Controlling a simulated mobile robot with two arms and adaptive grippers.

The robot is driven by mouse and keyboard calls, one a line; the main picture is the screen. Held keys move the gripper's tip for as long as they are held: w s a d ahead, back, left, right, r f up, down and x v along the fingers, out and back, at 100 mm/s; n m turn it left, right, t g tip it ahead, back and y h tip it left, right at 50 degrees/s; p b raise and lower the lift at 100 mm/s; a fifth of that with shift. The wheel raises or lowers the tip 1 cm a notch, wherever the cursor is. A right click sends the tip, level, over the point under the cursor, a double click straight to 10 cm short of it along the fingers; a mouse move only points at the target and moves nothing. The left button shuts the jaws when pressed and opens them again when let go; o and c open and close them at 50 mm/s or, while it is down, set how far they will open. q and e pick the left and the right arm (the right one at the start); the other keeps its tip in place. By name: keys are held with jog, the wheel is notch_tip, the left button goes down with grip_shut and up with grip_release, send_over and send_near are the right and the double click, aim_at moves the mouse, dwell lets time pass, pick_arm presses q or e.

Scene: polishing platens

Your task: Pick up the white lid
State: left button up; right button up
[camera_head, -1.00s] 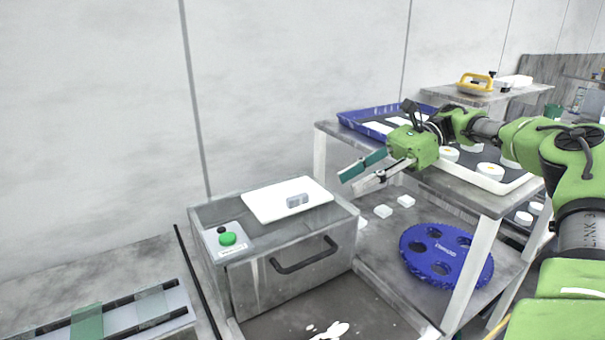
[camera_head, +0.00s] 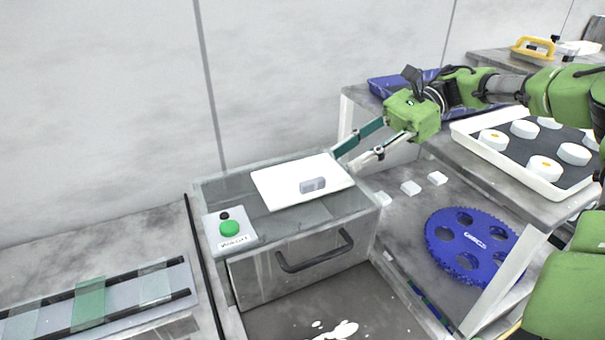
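The white lid (camera_head: 281,183) is a flat white plate with a small grey block-shaped handle (camera_head: 312,185) on it. It lies on top of a grey, glassy-looking box (camera_head: 233,191). My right gripper (camera_head: 344,161) comes in from the right, with one teal finger and one pale finger spread apart. Its fingertips are at the lid's back right corner in the picture. Nothing shows between them. I cannot tell their exact height above the lid. My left gripper is not in view.
The box has a green button (camera_head: 229,229) and a dark front handle (camera_head: 316,254). To the right, a shelf holds a blue holed disc (camera_head: 470,247) and small white blocks (camera_head: 411,188). Above it stands a white-rimmed tray (camera_head: 467,135) with white round pieces. A blue tray (camera_head: 385,88) is behind my arm.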

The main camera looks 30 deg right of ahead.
aim_at(320, 178)
jog(key=shift+x, duration=0.75)
jog(key=p+x, duration=0.3)
jog(key=x, duration=0.1)
jog(key=shift+s+a+f, duration=0.1)
jog(key=shift+a+f, duration=0.05)
jog(key=shift+a, duration=0.1)
jog(key=shift+a+f, duration=0.25)
jog(key=shift+a, duration=0.1)
jog(key=shift+d, duration=0.1)
jog(key=shift+c, duration=0.5)
grip_shut()
